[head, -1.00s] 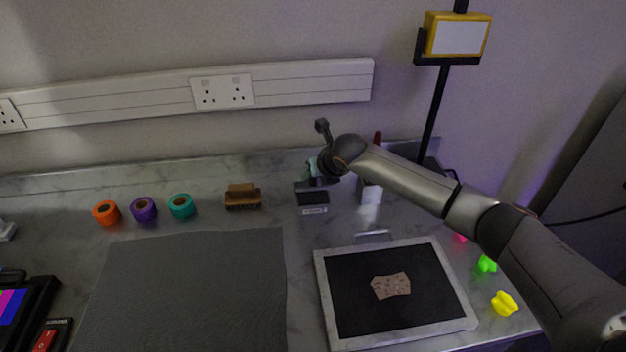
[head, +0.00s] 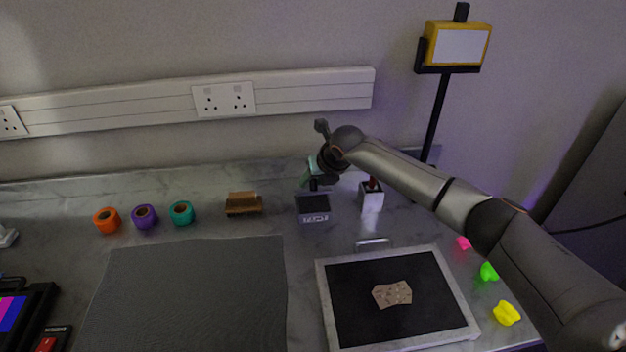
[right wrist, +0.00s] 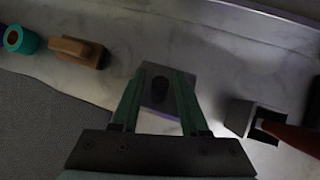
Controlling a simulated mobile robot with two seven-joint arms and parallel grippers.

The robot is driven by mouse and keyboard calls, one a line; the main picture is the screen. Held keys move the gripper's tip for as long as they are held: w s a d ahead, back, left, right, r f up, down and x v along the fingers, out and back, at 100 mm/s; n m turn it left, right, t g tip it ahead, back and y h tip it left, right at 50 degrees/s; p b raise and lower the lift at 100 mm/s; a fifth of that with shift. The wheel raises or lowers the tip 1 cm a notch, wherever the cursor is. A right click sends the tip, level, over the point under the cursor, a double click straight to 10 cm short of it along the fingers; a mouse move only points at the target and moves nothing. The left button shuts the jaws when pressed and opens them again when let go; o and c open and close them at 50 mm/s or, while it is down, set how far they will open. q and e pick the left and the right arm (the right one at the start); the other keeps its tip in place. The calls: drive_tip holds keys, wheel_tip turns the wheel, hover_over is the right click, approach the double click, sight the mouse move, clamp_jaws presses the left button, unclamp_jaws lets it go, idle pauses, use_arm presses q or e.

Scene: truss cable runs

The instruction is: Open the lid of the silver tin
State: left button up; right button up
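The silver tin (head: 315,217) stands on the marble counter near the back, right of the brush. It has a dark upper face and a pale label on its front. In the right wrist view its grey top (right wrist: 155,122) lies below my fingers, with a black knob (right wrist: 160,89) standing up. My right gripper (head: 309,181) is over the back of the tin. In the right wrist view the green fingers of my right gripper (right wrist: 164,75) are apart, one on each side of the knob, with gaps showing. My left gripper is not in view.
A brown brush (head: 243,204) and several tape rolls (head: 181,213) are to the left. A framed black board (head: 350,298) and a grey mat (head: 190,295) lie in front.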

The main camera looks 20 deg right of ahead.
drive_tip(key=shift+o, duration=0.5)
drive_tip(key=shift+s+d+r, duration=0.1)
drive_tip(key=shift+s+r, duration=0.15)
drive_tip(key=shift+r, duration=0.2)
drive_tip(key=v, duration=1.1)
drive_tip(key=shift+s+r+b, duration=0.15)
drive_tip(key=shift+r+b, duration=0.05)
drive_tip(key=shift+b, duration=0.25)
drive_tip(key=shift+c, duration=0.2)
